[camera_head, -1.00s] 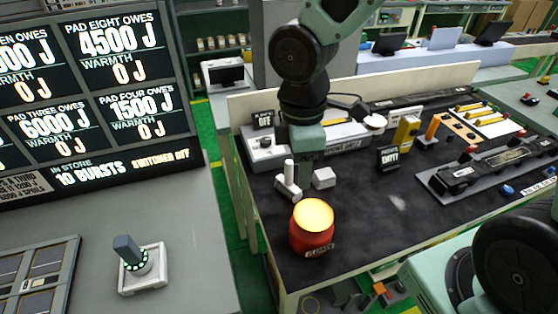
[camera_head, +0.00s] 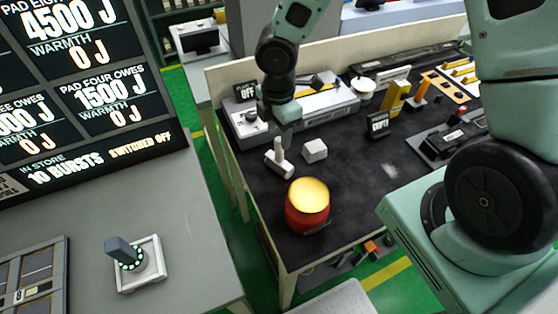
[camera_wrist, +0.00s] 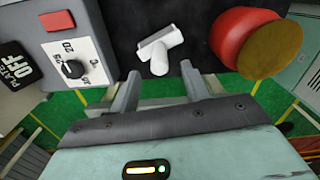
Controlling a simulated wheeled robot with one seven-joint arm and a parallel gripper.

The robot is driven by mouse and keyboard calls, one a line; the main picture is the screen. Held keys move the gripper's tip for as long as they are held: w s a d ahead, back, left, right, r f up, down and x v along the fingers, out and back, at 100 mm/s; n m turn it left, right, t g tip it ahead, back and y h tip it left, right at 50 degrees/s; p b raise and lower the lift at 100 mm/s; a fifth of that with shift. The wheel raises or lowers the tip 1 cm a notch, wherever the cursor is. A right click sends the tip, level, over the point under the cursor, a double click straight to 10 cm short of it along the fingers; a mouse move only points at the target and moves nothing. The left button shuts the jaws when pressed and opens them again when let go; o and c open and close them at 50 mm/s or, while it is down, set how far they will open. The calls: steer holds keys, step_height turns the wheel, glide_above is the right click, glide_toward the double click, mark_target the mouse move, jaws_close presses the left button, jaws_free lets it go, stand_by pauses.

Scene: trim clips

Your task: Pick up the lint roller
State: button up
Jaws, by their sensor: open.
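The lint roller is a small white T-shaped thing (camera_head: 279,163) on the dark bench top near its left edge, with its handle apparently pointing up. It also shows in the wrist view (camera_wrist: 156,48), just beyond the fingertips and roughly centred between them. My gripper (camera_wrist: 160,76) is open and empty, its two grey fingers apart. In the head view my gripper (camera_head: 285,128) hangs just behind and above the roller; its fingers are hard to make out there. I see no contact between fingers and roller.
A red pot with a glowing yellow top (camera_head: 307,212) stands in front of the roller. A pale block (camera_head: 314,150) sits close to its right. A grey device with a knob (camera_head: 247,122) and an OFF sign (camera_head: 246,91) stand behind left. Bare bench lies right of the block.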

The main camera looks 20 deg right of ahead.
mark_target(279, 148)
steer(key=shift+d+f, duration=0.1)
steer(key=shift+f, duration=3.15)
jaws_close()
